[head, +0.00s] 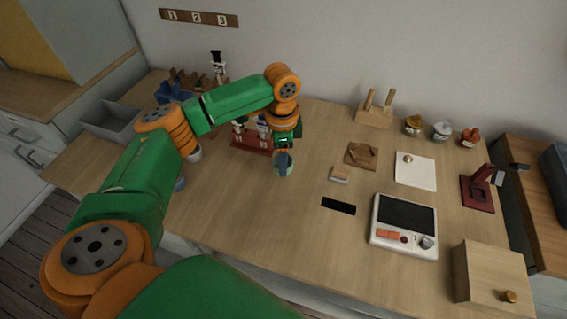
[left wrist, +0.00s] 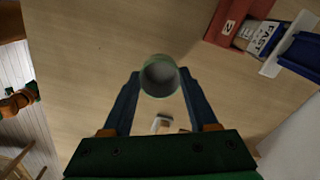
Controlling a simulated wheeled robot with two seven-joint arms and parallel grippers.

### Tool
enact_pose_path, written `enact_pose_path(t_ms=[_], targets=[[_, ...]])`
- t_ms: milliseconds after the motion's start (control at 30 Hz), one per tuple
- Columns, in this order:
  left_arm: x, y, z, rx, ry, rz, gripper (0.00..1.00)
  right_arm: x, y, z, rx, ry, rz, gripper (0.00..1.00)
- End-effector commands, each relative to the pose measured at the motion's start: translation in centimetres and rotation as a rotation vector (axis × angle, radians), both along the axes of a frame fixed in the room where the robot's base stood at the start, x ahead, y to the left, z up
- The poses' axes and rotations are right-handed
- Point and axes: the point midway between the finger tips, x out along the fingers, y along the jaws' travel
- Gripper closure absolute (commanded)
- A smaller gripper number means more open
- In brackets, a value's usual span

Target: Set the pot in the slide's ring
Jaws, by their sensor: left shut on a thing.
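The pot is a pale green-grey cup (head: 277,167) near the middle of the table in the head view. My left gripper (head: 285,155) is above it, pointing down and shut on it. In the left wrist view the pot (left wrist: 159,76) shows its round dark mouth between the tips of my two blue fingers (left wrist: 160,95). Whether the pot touches the table is not clear. I cannot clearly make out a slide with a ring; a dark red stand (head: 477,193) with an upright arm is at the right. My right gripper is not in view.
A red rack (head: 250,147) with bottles stands just left of my gripper. The front middle is clear.

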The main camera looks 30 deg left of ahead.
Motion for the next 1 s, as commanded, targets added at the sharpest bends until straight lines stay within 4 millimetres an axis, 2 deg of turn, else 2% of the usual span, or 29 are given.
enact_pose_path(t_ms=[200, 567, 600, 667, 700, 1000], targets=[[0.5, -0.2, -3.5, 0.003, 0.002, 0.0, 0.92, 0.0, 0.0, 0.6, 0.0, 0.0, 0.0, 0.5], [0.5, -0.2, -4.1, 0.001, 0.001, 0.001, 0.92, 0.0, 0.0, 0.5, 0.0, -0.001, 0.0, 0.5], [0.5, -0.2, -4.1, 0.001, 0.0, 0.0, 0.33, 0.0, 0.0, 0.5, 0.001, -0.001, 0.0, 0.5], [0.5, -0.2, -4.1, 0.001, 0.0, 0.001, 0.17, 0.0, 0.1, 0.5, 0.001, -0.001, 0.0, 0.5], [0.5, -0.2, -4.1, 0.001, 0.0, 0.001, 0.11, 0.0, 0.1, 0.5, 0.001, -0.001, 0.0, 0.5], [0.5, -0.2, -3.8, 0.001, -0.002, 0.001, 0.11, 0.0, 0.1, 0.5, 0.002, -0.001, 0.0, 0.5]])
